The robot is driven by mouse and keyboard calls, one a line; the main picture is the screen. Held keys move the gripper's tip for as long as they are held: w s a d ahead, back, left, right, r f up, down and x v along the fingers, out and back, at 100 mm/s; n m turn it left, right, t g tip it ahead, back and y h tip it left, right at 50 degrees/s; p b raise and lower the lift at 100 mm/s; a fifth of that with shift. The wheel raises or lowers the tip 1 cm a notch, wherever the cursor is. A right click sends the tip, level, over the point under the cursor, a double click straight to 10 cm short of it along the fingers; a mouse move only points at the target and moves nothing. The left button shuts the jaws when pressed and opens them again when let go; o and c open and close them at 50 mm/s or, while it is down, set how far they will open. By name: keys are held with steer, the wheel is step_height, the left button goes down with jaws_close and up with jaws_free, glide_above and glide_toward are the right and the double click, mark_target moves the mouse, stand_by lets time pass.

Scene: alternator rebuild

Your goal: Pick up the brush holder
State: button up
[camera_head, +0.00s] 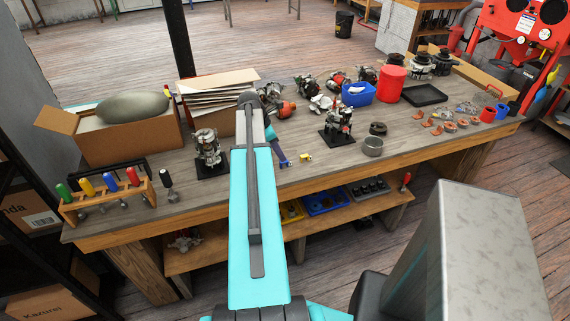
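I cannot single out the brush holder for certain. A small yellow piece (305,157) lies near the front edge of the workbench (225,187), just right of a blue object (284,163) partly hidden by my arm. Several small copper-coloured parts (432,129) lie on the right part of the bench, too small to identify. My teal arm rises through the middle of the picture and hides part of the bench. My gripper cannot be made out, so its state does not show.
Two part assemblies stand on black bases, one at left (208,150) and one at centre (338,128). A screwdriver rack (105,195), cardboard box (135,135), blue bin (357,95), red canister (391,84) and black tray (425,95) also occupy the bench. Its front centre-right strip is fairly clear.

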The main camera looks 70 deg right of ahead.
mark_target(286, 163)
steer(key=shift+f, duration=0.15)
steer(key=shift+p+x, duration=1.1)
steer(key=shift+x, duration=1.35)
steer(key=shift+w+f, duration=0.1)
jaws_close()
